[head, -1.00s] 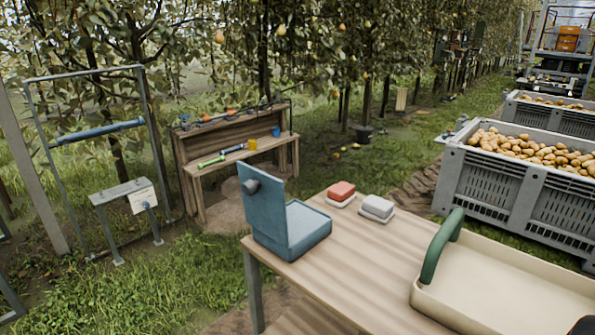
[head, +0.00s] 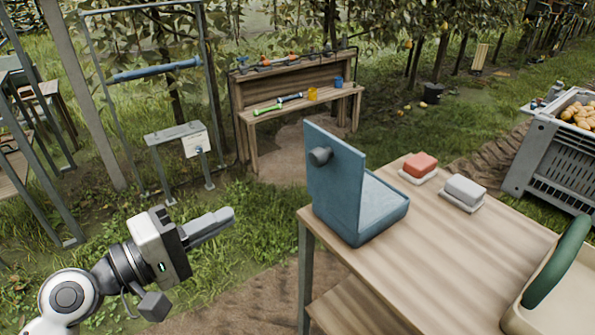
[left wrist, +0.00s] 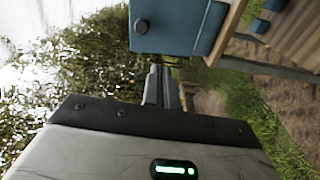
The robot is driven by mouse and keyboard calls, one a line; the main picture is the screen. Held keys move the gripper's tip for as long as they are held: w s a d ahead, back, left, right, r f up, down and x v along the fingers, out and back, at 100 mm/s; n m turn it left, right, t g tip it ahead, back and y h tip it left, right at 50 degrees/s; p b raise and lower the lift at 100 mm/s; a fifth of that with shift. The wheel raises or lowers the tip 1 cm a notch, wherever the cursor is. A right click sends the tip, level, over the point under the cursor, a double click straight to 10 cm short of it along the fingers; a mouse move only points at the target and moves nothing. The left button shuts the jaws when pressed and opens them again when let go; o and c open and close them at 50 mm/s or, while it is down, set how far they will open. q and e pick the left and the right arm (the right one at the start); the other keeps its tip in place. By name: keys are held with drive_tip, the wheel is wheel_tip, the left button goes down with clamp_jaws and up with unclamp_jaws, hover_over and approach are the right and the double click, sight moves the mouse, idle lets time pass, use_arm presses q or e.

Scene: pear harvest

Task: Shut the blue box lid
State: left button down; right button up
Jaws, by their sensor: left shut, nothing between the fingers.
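The blue box (head: 372,213) stands on the near left corner of the wooden table. Its lid (head: 334,178) stands upright at the box's left side, so the box is open. A dark round knob (head: 320,156) sticks out of the lid's outer face. My left gripper (head: 231,214) is shut and empty, left of the box and apart from it, over the grass. In the left wrist view the shut fingers (left wrist: 161,85) point toward the lid (left wrist: 170,20), with its knob (left wrist: 142,26) showing. My right gripper is not in view.
The wooden table (head: 420,255) also holds a red block (head: 420,164), a grey block (head: 464,190) and a cream tray with a green handle (head: 560,262). A workbench (head: 296,102) stands behind. Grass left of the table is free.

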sight(312, 160)
use_arm(q)
drive_tip(key=shift+g+h, duration=0.3)
drive_tip(key=shift+h, duration=0.4)
drive_tip(key=w+d+r+p, duration=0.1)
drive_tip(key=w+d, duration=0.1)
drive_tip(key=d, duration=0.1)
drive_tip(key=w+d+r+p, duration=0.1)
drive_tip(key=w+d, duration=0.2)
drive_tip(key=d, duration=0.1)
drive_tip(key=w+d+r+p, duration=0.2)
drive_tip(key=d, duration=0.1)
drive_tip(key=shift+w+d+r, duration=0.1)
drive_tip(key=shift+w+d, duration=0.1)
drive_tip(key=shift+d, duration=0.2)
drive_tip(key=shift+w+d, duration=0.25)
drive_tip(key=shift+d, duration=0.15)
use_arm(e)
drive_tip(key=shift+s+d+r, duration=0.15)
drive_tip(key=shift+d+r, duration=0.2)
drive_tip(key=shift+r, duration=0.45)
use_arm(q)
drive_tip(key=shift+w, duration=0.1)
